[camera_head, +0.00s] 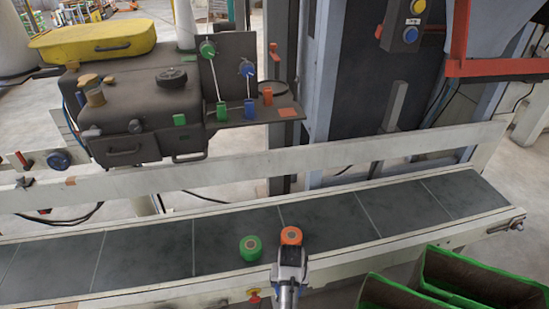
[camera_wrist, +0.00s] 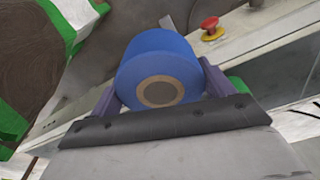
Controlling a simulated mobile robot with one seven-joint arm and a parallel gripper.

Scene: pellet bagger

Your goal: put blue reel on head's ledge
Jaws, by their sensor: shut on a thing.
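The blue reel (camera_wrist: 160,70) is between the fingers of my gripper (camera_wrist: 160,92) in the wrist view, its tan core facing the camera. In the head view my gripper (camera_head: 291,252) is low over the near side of the conveyor, and the blue reel is hidden there. Whether the reel touches the belt cannot be told. The dark machine head (camera_head: 140,108) stands behind the conveyor, at the upper left. Its ledge (camera_head: 240,116) juts to the right under an upright plate and carries small green, blue and orange pieces. My gripper is well in front of and below the ledge.
An orange reel (camera_head: 291,236) stands just beyond my gripper on the conveyor (camera_head: 150,252). A green reel (camera_head: 250,248) stands to its left. A pale rail (camera_head: 130,184) runs between conveyor and machine. Green-edged crates (camera_head: 450,285) sit at lower right. A red button (camera_wrist: 211,27) shows nearby.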

